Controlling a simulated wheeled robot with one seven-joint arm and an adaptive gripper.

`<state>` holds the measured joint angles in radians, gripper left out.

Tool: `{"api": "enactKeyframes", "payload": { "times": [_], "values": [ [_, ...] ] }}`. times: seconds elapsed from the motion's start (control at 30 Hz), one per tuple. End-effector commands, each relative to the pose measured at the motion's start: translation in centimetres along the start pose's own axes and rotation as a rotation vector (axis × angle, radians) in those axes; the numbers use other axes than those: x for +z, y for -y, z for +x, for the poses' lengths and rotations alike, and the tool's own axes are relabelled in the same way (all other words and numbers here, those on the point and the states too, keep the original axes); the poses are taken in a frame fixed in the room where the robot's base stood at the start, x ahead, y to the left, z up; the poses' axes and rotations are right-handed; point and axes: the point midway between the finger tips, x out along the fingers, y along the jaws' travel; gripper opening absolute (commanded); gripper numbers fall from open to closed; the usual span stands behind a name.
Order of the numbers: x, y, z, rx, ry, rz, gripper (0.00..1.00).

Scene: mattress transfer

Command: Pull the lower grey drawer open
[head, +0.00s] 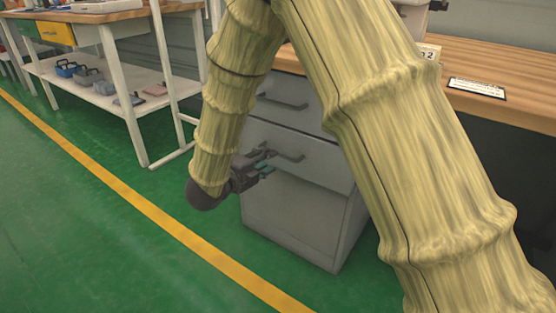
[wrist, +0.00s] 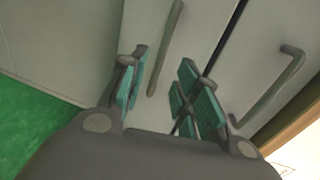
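A grey cabinet (head: 290,215) stands under the wooden bench, with an upper drawer and a lower grey drawer (head: 318,172) below it. The lower drawer's bar handle (head: 291,156) shows just past my fingertips; in the wrist view this handle (wrist: 166,48) lies in line with the gap between the fingers. Contact with the handle cannot be told. My arm hides part of the cabinet's right side.
The upper drawer's handle (head: 282,102) is just above, and in the wrist view it (wrist: 272,88) lies right of the fingers. The wooden benchtop (head: 490,62) overhangs the cabinet. A white-framed bench (head: 112,95) stands left. Green floor (head: 110,230) in front is clear.

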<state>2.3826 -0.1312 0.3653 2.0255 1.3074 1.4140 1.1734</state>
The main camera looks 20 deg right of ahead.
Motion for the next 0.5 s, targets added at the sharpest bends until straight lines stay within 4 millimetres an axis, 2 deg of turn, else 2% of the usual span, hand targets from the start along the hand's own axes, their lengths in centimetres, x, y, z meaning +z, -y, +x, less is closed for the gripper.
{"api": "enactKeyframes", "payload": {
  "times": [0.03,0.2,0.5],
  "values": [
    [-0.1,-0.4,1.1,0.0,-0.002,0.003,0.32],
    [-0.1,-0.3,3.7,0.0,-0.002,0.001,0.32],
    [0.0,-0.1,6.4,0.0,0.0,0.0,0.32]
  ]
}}
